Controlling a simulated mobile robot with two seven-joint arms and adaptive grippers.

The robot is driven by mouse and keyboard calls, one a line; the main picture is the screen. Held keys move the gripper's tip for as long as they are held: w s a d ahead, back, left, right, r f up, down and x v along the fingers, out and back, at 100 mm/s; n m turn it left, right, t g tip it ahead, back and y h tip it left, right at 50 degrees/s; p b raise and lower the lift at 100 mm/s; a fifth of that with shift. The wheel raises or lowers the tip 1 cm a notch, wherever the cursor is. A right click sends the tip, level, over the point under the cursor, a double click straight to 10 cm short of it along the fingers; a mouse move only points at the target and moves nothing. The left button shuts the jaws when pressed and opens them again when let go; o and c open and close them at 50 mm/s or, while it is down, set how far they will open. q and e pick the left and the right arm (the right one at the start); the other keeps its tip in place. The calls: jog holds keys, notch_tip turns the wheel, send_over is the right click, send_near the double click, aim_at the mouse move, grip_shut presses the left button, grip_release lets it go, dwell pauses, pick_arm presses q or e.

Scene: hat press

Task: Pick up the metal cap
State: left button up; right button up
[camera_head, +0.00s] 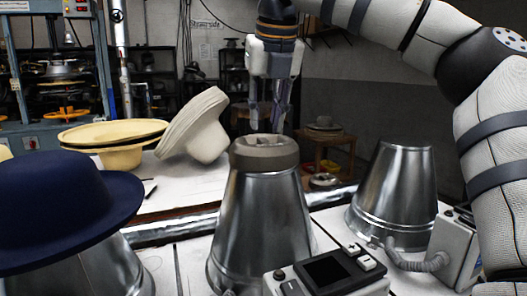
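The metal cap (264,155) is a round grey-brown piece with a recessed top. It sits on top of the middle shiny metal cone (258,220). My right gripper (268,128) points straight down just above and behind the cap's top. Its fingers look apart, with nothing seen between them. Whether the fingertips touch the cap cannot be told. My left gripper is not in view.
A dark blue hat (65,205) covers a metal form at the left. Another metal cone (393,190) stands at the right. A control box (328,272) is in front. Pale hats (196,128) lie on the white table behind. A wooden stool (325,140) stands farther back.

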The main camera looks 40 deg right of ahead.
aim_at(265, 141)
jog(key=x, duration=0.5)
jog(key=shift+d+f, duration=0.15)
jog(key=shift+d, duration=0.05)
grip_shut()
jog(key=shift+r, duration=0.2)
